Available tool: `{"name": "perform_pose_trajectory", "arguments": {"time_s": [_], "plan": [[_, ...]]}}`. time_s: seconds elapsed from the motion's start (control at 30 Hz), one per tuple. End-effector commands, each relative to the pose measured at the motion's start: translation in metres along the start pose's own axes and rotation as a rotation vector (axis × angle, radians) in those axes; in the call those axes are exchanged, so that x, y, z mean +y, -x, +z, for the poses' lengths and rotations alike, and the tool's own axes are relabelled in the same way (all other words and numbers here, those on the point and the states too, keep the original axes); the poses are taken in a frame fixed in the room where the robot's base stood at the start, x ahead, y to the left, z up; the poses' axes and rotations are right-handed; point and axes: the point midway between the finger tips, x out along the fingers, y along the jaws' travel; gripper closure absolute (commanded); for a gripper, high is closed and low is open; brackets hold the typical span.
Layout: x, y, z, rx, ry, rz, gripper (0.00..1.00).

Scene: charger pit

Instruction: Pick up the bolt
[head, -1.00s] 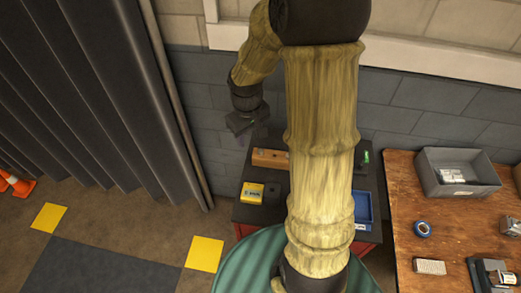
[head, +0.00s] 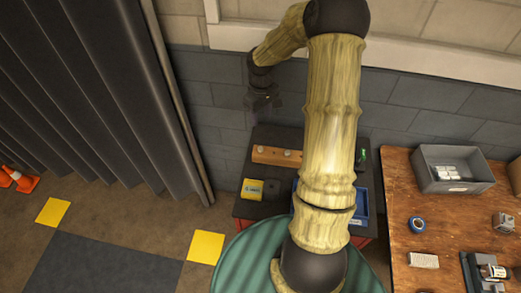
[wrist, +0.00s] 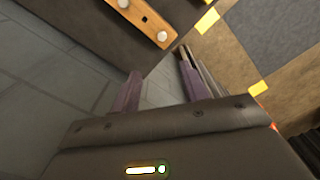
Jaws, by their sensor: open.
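A wooden block (head: 277,157) lies at the back of a dark-topped cabinet. It also shows at the top of the wrist view (wrist: 142,22), with two pale round bolt heads on it, one bolt (wrist: 164,35) near its end and another (wrist: 123,4) at the picture's top edge. A dark square hole lies between them. My gripper (wrist: 159,66) is open and empty, its two fingers apart. In the head view my gripper (head: 262,101) hangs above and behind the block, in front of the grey wall.
On the cabinet stand a yellow box (head: 252,190), a small dark item (head: 271,190) and a blue tray (head: 362,205) partly behind my arm. A dark curtain (head: 100,100) hangs left.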

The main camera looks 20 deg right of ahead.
Motion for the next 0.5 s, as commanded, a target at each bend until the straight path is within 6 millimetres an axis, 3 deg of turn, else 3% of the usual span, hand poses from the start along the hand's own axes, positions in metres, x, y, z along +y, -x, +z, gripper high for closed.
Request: {"name": "perform_pose_trajectory", "arguments": {"time_s": [0.5], "plan": [[-0.003, -0.087, 0.001, -0.004, 0.003, -0.005, 0.55]]}}
